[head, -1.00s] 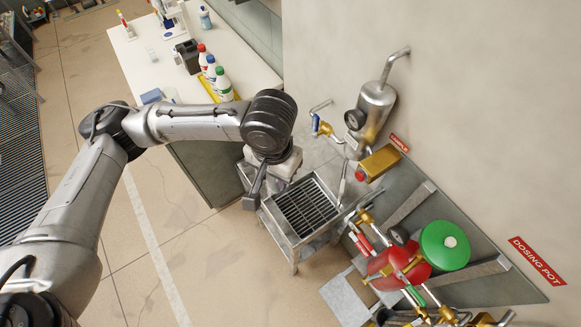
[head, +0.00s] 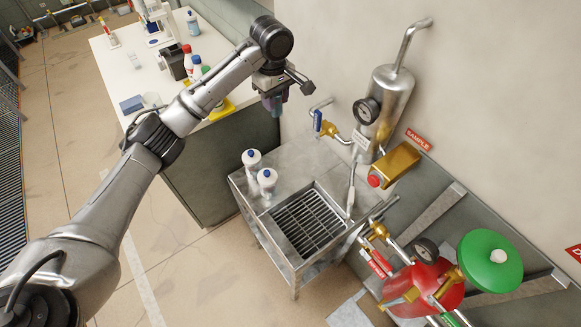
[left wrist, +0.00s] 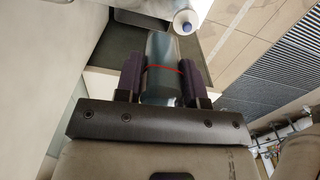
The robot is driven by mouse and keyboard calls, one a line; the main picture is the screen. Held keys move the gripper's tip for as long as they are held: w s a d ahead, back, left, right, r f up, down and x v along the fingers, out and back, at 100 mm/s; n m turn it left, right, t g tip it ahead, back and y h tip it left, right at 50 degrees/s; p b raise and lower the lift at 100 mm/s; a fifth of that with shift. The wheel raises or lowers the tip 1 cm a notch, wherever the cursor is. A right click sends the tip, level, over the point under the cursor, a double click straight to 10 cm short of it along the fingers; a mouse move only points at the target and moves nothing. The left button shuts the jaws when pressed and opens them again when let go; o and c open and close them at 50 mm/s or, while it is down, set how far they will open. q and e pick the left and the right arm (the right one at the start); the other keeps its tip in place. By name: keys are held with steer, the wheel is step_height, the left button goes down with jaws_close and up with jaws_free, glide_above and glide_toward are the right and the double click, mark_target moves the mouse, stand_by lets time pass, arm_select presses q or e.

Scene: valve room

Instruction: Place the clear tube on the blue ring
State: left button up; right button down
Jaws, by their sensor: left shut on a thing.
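My left gripper (head: 272,103) is in the air between the white counter and the sink stand, near the wall. In the left wrist view its two dark purple fingers (left wrist: 163,78) are shut on the clear tube (left wrist: 161,52), which has a thin red line across it. In the head view the tube is mostly hidden by the gripper. I cannot make out the blue ring for certain. My right gripper is not in view.
A steel sink stand (head: 255,197) with a grate is below, with two white bottles (head: 267,179) on its rear left. Bottles and a blue block (head: 132,104) are on the white counter (head: 108,62). Pipes and a steel cylinder (head: 391,101) are on the wall at right.

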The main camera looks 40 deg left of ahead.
arm_select(q)
steer(key=shift+s+d+f+n, duration=0.1)
steer(key=shift+s+f+n, duration=0.1)
steer(key=shift+n, duration=0.2)
steer(key=shift+f+b, duration=2.75)
steer(key=shift+f, duration=11)
steer(key=shift+f, duration=0.15)
steer(key=o, duration=1)
